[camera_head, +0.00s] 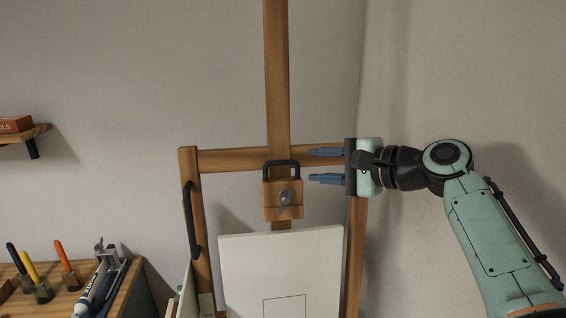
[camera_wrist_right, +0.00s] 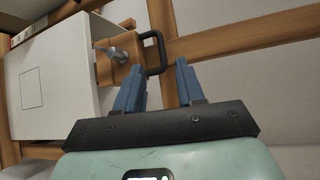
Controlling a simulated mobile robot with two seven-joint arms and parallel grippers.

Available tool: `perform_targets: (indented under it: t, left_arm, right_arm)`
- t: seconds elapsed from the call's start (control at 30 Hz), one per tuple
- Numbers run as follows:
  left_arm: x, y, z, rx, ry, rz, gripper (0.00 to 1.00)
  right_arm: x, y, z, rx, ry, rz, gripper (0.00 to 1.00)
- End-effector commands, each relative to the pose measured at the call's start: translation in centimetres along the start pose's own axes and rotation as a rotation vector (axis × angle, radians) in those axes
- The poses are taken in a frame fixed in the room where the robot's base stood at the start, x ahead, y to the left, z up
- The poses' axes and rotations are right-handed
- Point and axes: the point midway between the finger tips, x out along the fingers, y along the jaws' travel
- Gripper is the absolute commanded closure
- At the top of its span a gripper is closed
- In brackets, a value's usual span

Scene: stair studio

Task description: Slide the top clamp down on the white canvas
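The top clamp (camera_head: 283,199) is a wooden block with a dark handle on top and a grey knob, on the easel's upright post. It is above the white canvas (camera_head: 280,268), with a small gap to the canvas's top edge. My right gripper (camera_head: 310,166) is open and empty, to the right of the clamp's handle, its blue fingers pointing left. In the right wrist view the clamp (camera_wrist_right: 118,62) and its handle lie just beyond the open fingers (camera_wrist_right: 158,85), and the canvas (camera_wrist_right: 45,78) is at the left. My left gripper is not in view.
The wooden easel (camera_head: 228,160) has a crossbar behind my right gripper and a dark side handle (camera_head: 190,220) at left. A small shelf (camera_head: 30,133) hangs at far left.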

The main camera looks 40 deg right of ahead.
Motion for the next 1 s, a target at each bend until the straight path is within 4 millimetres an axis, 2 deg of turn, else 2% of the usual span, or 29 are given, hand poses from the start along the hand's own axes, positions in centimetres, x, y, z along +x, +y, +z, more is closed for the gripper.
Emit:
perform_targets:
  t: [0.03, 0.2, 0.4, 0.6, 0.87, 0.9, 0.97, 1.0]
  left_arm:
    - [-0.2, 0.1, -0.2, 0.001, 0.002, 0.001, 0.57]
    - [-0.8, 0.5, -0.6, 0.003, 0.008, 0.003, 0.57]
    - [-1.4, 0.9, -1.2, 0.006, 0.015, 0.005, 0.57]
    - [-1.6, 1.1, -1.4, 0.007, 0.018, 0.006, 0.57]
    - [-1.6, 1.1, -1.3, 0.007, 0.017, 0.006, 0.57]
    - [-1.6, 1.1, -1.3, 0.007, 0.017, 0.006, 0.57]
    - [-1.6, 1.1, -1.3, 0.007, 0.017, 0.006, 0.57]
    - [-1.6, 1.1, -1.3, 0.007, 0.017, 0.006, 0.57]
  right_arm:
    - [1.3, 0.0, 0.0, 0.001, -0.001, 0.003, 0.62]
    - [4.9, -0.1, 0.0, 0.001, 0.0, 0.003, 0.62]
    - [8.1, -0.1, 0.0, 0.0, 0.0, 0.0, 0.62]
    - [9.5, -0.1, -0.1, -0.001, 0.002, 0.0, 0.62]
    - [9.7, 0.0, -0.1, -0.001, 0.002, 0.001, 0.62]
    - [9.7, 0.0, -0.1, -0.001, 0.002, 0.001, 0.65]
    - [9.7, 0.0, -0.1, -0.001, 0.002, 0.001, 0.85]
    - [9.7, 0.0, -0.1, -0.001, 0.002, 0.001, 0.98]
